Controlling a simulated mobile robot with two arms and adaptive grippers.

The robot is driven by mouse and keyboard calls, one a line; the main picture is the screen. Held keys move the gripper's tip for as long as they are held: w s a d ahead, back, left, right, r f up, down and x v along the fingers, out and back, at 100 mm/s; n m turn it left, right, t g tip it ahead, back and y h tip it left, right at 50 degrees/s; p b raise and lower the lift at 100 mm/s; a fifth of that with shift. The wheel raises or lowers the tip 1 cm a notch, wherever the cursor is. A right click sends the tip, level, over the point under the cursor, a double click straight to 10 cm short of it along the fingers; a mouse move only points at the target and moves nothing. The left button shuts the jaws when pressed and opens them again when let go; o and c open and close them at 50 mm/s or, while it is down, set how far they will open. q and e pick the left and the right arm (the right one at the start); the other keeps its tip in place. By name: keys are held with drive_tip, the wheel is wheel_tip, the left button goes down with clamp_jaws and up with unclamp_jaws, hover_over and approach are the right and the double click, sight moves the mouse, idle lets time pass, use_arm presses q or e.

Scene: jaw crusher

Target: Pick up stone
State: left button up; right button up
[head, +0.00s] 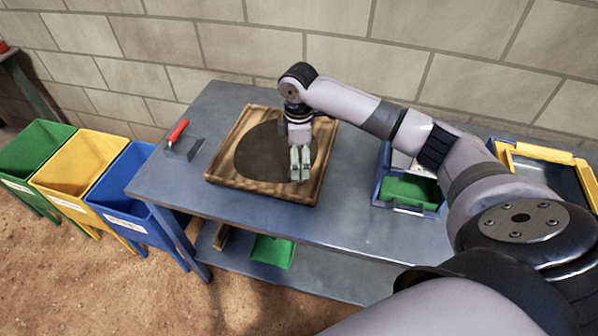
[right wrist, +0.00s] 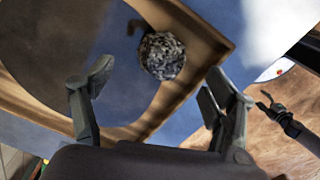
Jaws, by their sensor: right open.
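The stone (right wrist: 162,55) is a round, speckled grey lump in the right wrist view. It lies by the inner corner of the wooden tray (right wrist: 205,35). In the head view the tray (head: 222,158) sits on the table, and I cannot make out the stone, which seems hidden by my right gripper. My right gripper (head: 300,174) points down over the tray's right part. In the right wrist view its fingers (right wrist: 158,82) are spread and empty, with the stone ahead of the gap between them, apart from both. My left gripper does not clearly show.
The grey-blue table (head: 345,215) has a red-handled tool (head: 177,133) at left and a blue bin with green inside (head: 408,190) at right. A yellow-rimmed tray (head: 540,152) is farther right. Green (head: 38,150), yellow (head: 80,160) and blue (head: 130,185) bins stand left. A brick wall is behind.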

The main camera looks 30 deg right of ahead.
wheel_tip(320, 180, down, 4)
drive_tip(key=shift+s+f+p, duration=0.15)
drive_tip(key=shift+f+p, duration=0.1)
drive_tip(key=shift+p, duration=0.25)
drive_tip(key=shift+f, duration=0.3)
use_arm(q)
drive_tip(key=s, duration=0.2)
drive_tip(key=shift+s+a+r+g, duration=0.15)
drive_tip(key=shift+s+r+g, duration=0.15)
drive_tip(key=shift+s+r, duration=0.1)
drive_tip(key=shift+w, duration=0.1)
use_arm(e)
drive_tip(key=shift+c, duration=0.3)
drive_tip(key=c, duration=1.5)
use_arm(q)
drive_tip(key=shift+w, duration=0.35)
use_arm(e)
drive_tip(key=shift+r, duration=0.15)
